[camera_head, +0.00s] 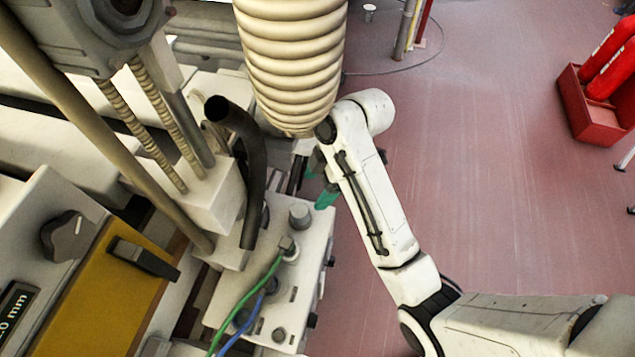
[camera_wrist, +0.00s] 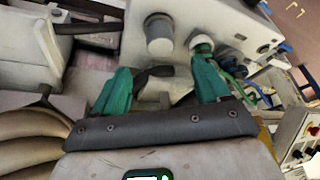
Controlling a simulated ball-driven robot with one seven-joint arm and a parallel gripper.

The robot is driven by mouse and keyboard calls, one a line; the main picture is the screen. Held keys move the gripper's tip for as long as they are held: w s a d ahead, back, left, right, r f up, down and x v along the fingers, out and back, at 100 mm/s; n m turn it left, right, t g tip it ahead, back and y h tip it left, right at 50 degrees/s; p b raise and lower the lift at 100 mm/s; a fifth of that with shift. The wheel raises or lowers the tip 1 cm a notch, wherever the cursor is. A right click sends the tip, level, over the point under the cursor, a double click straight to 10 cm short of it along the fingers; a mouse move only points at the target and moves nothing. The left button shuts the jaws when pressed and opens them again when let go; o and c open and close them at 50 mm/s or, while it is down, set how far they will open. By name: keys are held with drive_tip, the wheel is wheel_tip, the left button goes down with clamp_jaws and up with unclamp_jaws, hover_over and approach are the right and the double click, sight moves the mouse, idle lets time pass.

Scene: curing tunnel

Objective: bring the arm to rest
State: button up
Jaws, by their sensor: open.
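My gripper (camera_wrist: 160,88) shows in the wrist view with its two green fingers spread well apart and nothing between them. In the head view my gripper (camera_head: 321,180) is partly hidden behind my white arm and lies just below the big ribbed hose. It is beside the white connector box (camera_head: 313,235), near its grey knob (camera_head: 300,214). The box's knob also shows in the wrist view (camera_wrist: 159,33), beyond the fingers. I cannot tell whether a finger touches the box. My arm is bent and reaches in from the lower right.
The ribbed hose (camera_head: 292,60) hangs close to my wrist. A black curved pipe (camera_head: 250,165) and green and blue cables (camera_head: 245,302) stand left of it. A red box with red cylinders (camera_head: 595,110) is at the far right. The red floor (camera_head: 480,150) between is clear.

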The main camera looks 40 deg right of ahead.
idle(0.3)
drive_tip(key=s+d+f+m+h+b, duration=0.1)
drive_tip(key=s+f+m+h, duration=0.1)
drive_tip(key=s+f+m, duration=0.2)
drive_tip(key=s+d+f+m+h+b, duration=0.2)
drive_tip(key=s+f+m, duration=0.3)
drive_tip(key=s+m, duration=0.5)
drive_tip(key=s, duration=0.7)
drive_tip(key=shift+g, duration=0.4)
idle(1.3)
